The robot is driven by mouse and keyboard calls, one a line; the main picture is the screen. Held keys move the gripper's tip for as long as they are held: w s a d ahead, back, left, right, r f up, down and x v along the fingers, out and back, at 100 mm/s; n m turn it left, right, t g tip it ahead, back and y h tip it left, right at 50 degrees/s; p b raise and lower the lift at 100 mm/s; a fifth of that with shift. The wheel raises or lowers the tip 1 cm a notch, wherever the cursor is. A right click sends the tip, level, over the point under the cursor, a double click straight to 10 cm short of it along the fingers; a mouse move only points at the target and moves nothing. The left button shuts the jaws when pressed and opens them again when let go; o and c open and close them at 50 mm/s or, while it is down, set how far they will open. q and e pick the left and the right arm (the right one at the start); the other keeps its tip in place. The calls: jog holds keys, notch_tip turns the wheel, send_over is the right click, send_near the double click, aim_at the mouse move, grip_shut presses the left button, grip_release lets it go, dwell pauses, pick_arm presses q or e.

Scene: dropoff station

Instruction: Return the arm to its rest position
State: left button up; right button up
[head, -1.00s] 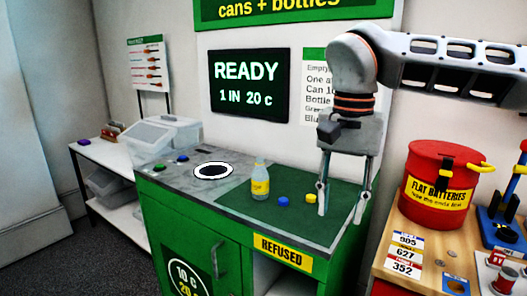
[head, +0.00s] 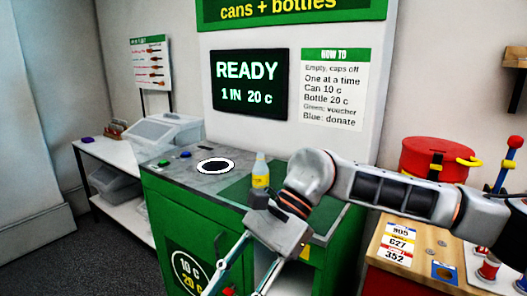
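My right arm comes in from the right and reaches across the front of the green machine. My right gripper (head: 232,283) points down and towards me at the bottom of the head view, in front of the cabinet. Its two fingers stand apart with nothing seen between them; the tips are at or past the bottom edge. My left gripper is not in view.
The green machine (head: 164,203) has a grey top with a white-ringed hole (head: 215,166). A yellow-labelled bottle (head: 261,172) stands on its green mat, just behind my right gripper. A wooden counter (head: 411,262) with a red battery bin (head: 426,157) is at right.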

jog(key=s+a+r+m+g+y, duration=0.2)
jog(key=s+a+r+m+y, duration=0.25)
jog(key=a+m+y, duration=0.4)
jog(key=w+d+m+t+y+p, duration=0.1)
jog(key=w+d+m+t+y, duration=0.3)
jog(key=w+m+t+y, duration=0.8)
jog(key=w+d+f+m+t+h, duration=0.1)
jog(key=d+f+m+t+h, duration=0.6)
jog(key=f+m, duration=0.5)
jog(key=w+d+f+m+t+h, duration=0.2)
jog(key=d+f+m+t+h, duration=0.65)
jog(key=m, duration=0.75)
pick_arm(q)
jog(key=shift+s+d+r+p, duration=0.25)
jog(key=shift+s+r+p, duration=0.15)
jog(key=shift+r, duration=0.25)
pick_arm(e)
jog(key=s+d+f+m+g+h, duration=0.4)
jog(key=s+f, duration=0.5)
jog(key=f, duration=0.3)
jog(key=s+d+f+m+g+h, duration=0.5)
jog(key=s+d+f+m, duration=0.3)
jog(key=f, duration=0.4)
jog(key=s+d+h, duration=0.1)
jog(key=d, duration=0.1)
jog(key=shift+s+d+f, duration=0.25)
jog(key=shift+d+f, duration=0.1)
jog(key=shift+f, duration=0.05)
